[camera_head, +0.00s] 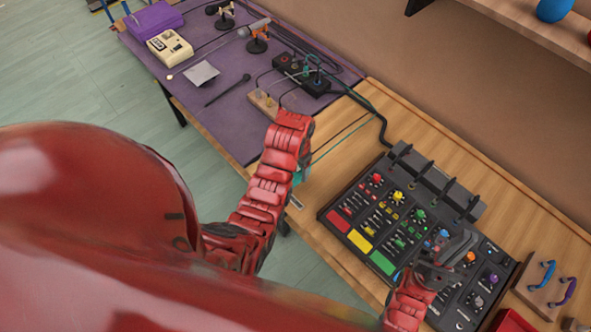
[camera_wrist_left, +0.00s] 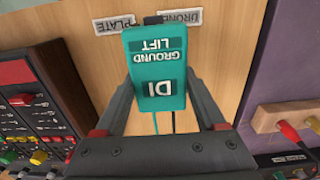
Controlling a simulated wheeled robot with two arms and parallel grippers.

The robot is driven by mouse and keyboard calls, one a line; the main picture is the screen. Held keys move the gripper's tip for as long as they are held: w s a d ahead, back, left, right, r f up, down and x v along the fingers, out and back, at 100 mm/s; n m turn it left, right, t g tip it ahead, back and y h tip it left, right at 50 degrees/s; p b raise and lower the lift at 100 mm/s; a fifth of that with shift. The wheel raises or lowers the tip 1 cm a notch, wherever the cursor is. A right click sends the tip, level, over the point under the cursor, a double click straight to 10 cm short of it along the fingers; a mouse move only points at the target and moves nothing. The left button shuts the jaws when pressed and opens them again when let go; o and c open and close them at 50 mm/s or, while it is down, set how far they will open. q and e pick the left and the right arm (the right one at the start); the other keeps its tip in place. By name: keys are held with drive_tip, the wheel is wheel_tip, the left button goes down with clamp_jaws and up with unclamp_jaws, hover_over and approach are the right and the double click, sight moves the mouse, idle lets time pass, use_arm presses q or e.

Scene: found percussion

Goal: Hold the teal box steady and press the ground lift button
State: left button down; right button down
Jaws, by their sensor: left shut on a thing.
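The teal box (camera_wrist_left: 156,88) carries the words DI and GROUND LIFT, upside down in the left wrist view. My left gripper (camera_wrist_left: 160,95) is shut on it, with one finger along each side. In the head view only a sliver of the teal box (camera_head: 302,174) shows beside my left arm, which hides the gripper. A ground lift label (camera_wrist_left: 157,50) sits near the box's far end, and I cannot make out the button clearly. My right gripper (camera_head: 452,248) is over the mixer panel, well to the right of the box; its jaw opening is unclear.
The mixer panel (camera_head: 349,221) with coloured knobs and pads fills the right of the wooden table. A purple mat (camera_head: 228,112) with a cream device (camera_head: 170,48) and a pedal board (camera_head: 302,74) lies at the left. Thin cables run near the box. Bare wood (camera_head: 345,150) lies between.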

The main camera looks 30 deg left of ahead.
sight(320, 158)
use_arm(q)
drive_tip(key=shift+w+d+f+b, duration=0.35)
drive_tip(key=shift+w+b, duration=0.4)
drive_tip(key=shift+w, duration=0.3)
drive_tip(key=shift+w+d+f+b, duration=0.3)
drive_tip(key=shift+w+b, duration=0.5)
drive_tip(key=shift+w, duration=0.25)
drive_tip(key=shift+w+d+f+b, duration=0.35)
drive_tip(key=shift+w+b, duration=0.4)
drive_tip(key=shift+w, duration=0.3)
drive_tip(key=shift+w+d+f+b, duration=0.2)
drive_tip(key=shift+w+f+b, duration=0.05)
drive_tip(key=shift+w+b, duration=0.5)
drive_tip(key=shift+w+d+f+b, duration=0.2)
drive_tip(key=shift+w+f+b, duration=0.05)
drive_tip(key=shift+w+b, duration=0.5)
drive_tip(key=shift+w+d+f+b, duration=0.2)
drive_tip(key=shift+w+f+b, duration=0.05)
drive_tip(key=shift+w+b, duration=0.5)
drive_tip(key=shift+w+d+b, duration=0.1)
drive_tip(key=shift+w+b, duration=0.2)
drive_tip(key=shift+w, duration=0.05)
idle(1.2)
